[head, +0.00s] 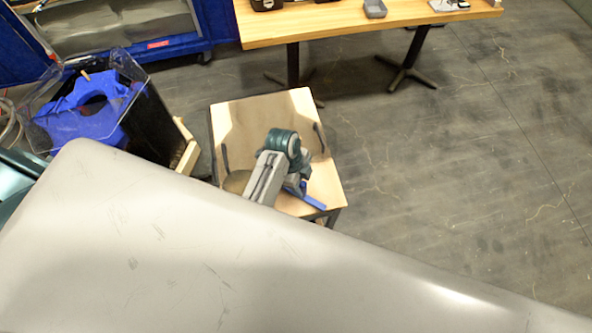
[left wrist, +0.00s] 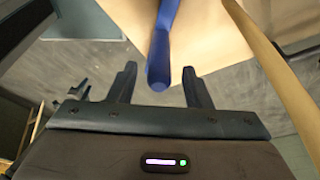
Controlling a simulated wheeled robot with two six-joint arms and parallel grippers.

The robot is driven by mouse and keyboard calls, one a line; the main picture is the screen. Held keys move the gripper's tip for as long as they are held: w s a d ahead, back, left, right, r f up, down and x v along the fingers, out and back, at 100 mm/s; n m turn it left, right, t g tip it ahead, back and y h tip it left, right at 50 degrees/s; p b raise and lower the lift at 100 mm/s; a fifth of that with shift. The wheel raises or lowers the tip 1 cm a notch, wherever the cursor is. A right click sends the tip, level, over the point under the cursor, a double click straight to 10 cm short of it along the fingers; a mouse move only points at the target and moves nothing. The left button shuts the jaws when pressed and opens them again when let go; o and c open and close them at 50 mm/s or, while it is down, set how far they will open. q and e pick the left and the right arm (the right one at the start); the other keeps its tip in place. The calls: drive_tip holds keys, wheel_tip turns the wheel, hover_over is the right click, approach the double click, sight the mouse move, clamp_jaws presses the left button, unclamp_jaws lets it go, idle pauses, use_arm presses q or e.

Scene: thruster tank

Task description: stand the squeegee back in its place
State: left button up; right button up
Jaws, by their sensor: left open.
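The squeegee shows only as a blue handle (head: 314,202) near the front edge of the wooden stool top (head: 255,112). In the left wrist view the same blue handle (left wrist: 160,55) lies over the pale wood, its rounded end between my open fingers, which appear apart from it. The squeegee's head is not visible. My left gripper (head: 298,188) is low over the stool; in the left wrist view (left wrist: 158,88) its two dark fingers are spread with nothing gripped. My right gripper is not in view. I cannot make out the squeegee's place.
A dark tank (head: 150,122) with a clear rim and blue insert (head: 88,105) stands left of the stool. A wooden table (head: 330,20) with small items is at the back. A large grey surface (head: 180,230) hides the foreground. The floor at right is clear.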

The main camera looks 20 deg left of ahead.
use_arm(q)
drive_tip(key=b+v, duration=0.2)
drive_tip(key=v, duration=0.6)
drive_tip(key=shift+r, duration=0.35)
drive_tip(key=shift+a, duration=0.1)
